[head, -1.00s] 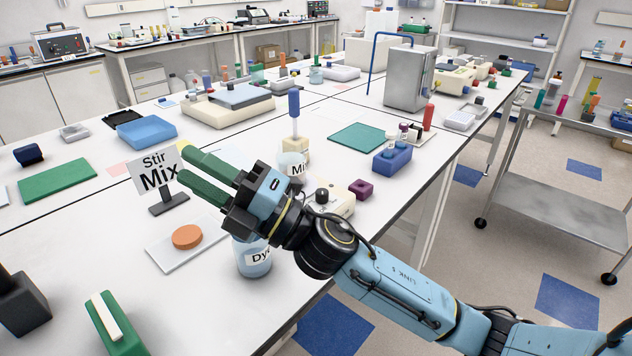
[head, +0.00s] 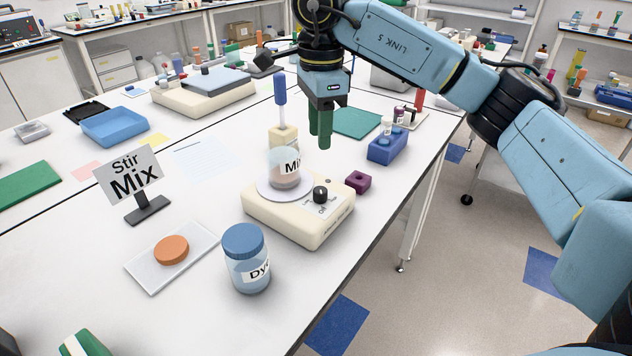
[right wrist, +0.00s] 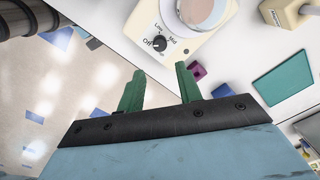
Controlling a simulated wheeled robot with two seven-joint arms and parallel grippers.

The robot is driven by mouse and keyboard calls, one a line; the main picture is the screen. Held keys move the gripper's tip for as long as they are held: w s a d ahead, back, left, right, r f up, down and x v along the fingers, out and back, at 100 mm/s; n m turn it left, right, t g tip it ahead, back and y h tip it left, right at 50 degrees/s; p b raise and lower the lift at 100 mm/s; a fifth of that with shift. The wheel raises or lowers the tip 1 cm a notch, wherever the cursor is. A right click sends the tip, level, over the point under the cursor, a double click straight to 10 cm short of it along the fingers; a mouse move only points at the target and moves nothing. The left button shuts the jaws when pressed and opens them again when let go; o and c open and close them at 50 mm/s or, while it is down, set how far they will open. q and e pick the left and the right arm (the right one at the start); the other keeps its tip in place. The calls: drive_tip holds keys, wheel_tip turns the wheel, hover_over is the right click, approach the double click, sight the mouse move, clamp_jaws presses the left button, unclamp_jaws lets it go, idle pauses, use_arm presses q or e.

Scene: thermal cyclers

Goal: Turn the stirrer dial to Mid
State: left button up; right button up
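The stirrer (head: 290,226) is a cream box with a round pale plate on the bench. A labelled beaker (head: 286,170) stands on the plate. Its black dial (head: 320,193) is on the right of its top; in the right wrist view the dial (right wrist: 159,44) has Off, Low and Mid marked around it. I cannot tell surely where its pointer stands. My right gripper (head: 320,136) points down above and behind the dial, clear of it. In the right wrist view its green fingers (right wrist: 158,86) are apart with nothing between them. My left gripper is not in view.
A blue-lidded jar (head: 246,262) stands in front of the stirrer. A purple block (head: 358,182) and a blue tube rack (head: 388,146) are to its right. A Stir Mix sign (head: 130,175) and an orange disc (head: 171,250) are on the left. The bench edge runs close by.

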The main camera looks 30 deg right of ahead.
sight(320, 189)
wheel_tip(320, 189, down, 13)
drive_tip(key=shift+f+b, duration=0.1)
drive_tip(key=shift+b, duration=0.5)
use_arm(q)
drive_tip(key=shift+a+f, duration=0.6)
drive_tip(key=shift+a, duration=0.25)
use_arm(e)
drive_tip(key=shift+d, duration=0.1)
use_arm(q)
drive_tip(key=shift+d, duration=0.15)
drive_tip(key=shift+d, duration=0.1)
use_arm(e)
drive_tip(key=c, duration=0.7)
